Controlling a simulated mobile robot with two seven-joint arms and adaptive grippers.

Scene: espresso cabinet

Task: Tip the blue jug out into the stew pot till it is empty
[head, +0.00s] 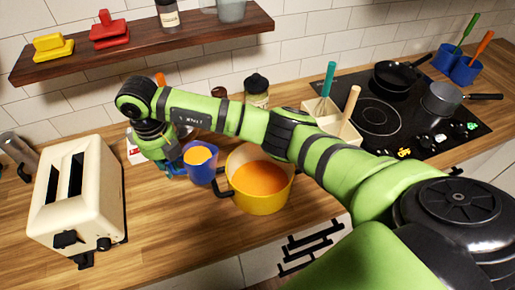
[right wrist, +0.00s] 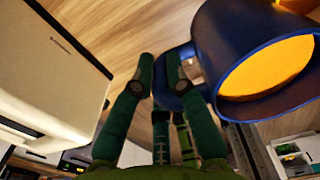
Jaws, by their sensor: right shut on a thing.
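The blue jug (head: 203,175) holds orange contents, seen through its open top. It appears roughly upright, just left of the stew pot. My right gripper (head: 181,167) is at the jug's left side, partly hidden by my wrist. In the right wrist view, the fingers (right wrist: 161,75) are at the handle side of the jug (right wrist: 228,42), shut on its handle. The stew pot (head: 262,207) is yellow with a dark handle, stands on the counter and has orange contents inside. Whether the jug touches the pot or counter is unclear. My left gripper is out of view.
A cream toaster (head: 85,200) stands left of the jug. Behind the pot are a dark-lidded jar (head: 257,88) and a utensil box (head: 335,125). A hob (head: 385,110) with pans is at right. A shelf (head: 140,45) hangs above. The counter front is clear.

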